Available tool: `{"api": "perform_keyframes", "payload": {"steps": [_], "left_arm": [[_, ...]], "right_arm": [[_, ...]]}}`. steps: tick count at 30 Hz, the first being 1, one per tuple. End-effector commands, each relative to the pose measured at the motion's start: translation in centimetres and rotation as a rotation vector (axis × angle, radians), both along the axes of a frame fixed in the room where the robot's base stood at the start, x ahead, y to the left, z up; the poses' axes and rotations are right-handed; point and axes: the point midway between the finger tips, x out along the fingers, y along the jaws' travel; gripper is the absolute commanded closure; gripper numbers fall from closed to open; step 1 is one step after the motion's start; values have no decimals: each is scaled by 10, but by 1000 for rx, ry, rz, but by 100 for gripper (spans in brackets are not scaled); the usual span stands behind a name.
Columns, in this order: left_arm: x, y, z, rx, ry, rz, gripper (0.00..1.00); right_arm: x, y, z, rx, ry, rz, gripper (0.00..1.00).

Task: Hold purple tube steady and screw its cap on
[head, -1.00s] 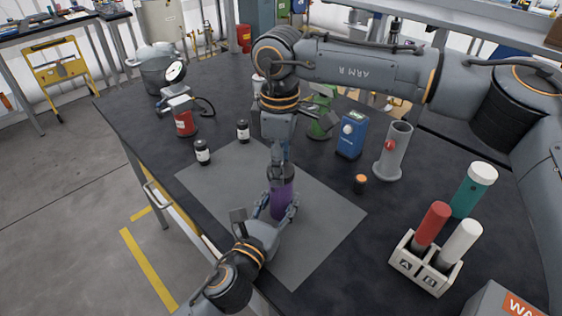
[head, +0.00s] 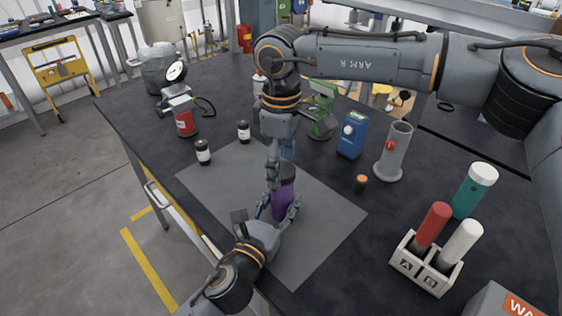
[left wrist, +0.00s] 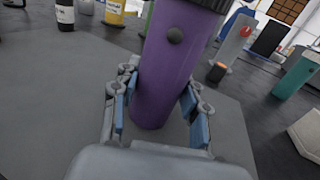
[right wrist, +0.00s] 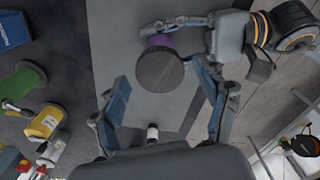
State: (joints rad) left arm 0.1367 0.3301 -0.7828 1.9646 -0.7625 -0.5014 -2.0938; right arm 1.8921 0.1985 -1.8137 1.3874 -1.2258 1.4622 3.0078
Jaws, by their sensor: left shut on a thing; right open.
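The purple tube (head: 284,200) stands close to upright on the grey mat, and its black cap (head: 287,172) sits on its top. In the left wrist view the tube (left wrist: 168,75) is between my left gripper's (left wrist: 158,108) blue-padded fingers, which are shut on its lower part. In the right wrist view the round dark cap (right wrist: 160,71) faces me, with a purple strip of the tube behind it. My right gripper (right wrist: 162,82) is open, its fingers on either side of the cap and apart from it. Whether the cap is fully seated cannot be told.
The grey mat (head: 320,235) has free room around the tube. Two small black-and-white bottles (head: 203,152) stand at its left edge. A rack (head: 425,265) with red and white tubes, a teal tube (head: 474,190), a grey holder (head: 394,152) and an orange-topped jar (head: 361,183) stand at right.

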Motion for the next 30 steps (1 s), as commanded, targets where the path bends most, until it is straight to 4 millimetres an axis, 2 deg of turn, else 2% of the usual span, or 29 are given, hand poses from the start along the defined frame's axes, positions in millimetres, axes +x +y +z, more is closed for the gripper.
{"api": "perform_keyframes", "payload": {"steps": [11, 18, 19, 22, 26, 30], "left_arm": [[0, 0, 0, 0, 1, 1, 100], [0, 0, 0, 0, 1, 1, 100], [0, 0, 0, 0, 1, 1, 100], [0, 0, 0, 0, 1, 1, 100], [0, 1, 0, 0, 1, 1, 100], [0, 1, 0, 0, 1, 1, 100]], "right_arm": [[0, 0, 42, 2, -2, -1, 26], [0, 0, 44, 0, 0, 0, 26], [0, 0, 44, 0, 0, 0, 30], [0, 0, 44, 0, 0, 16, 30], [0, 0, 45, 0, 0, 119, 30], [0, 0, 46, 0, -1, 356, 30]]}}
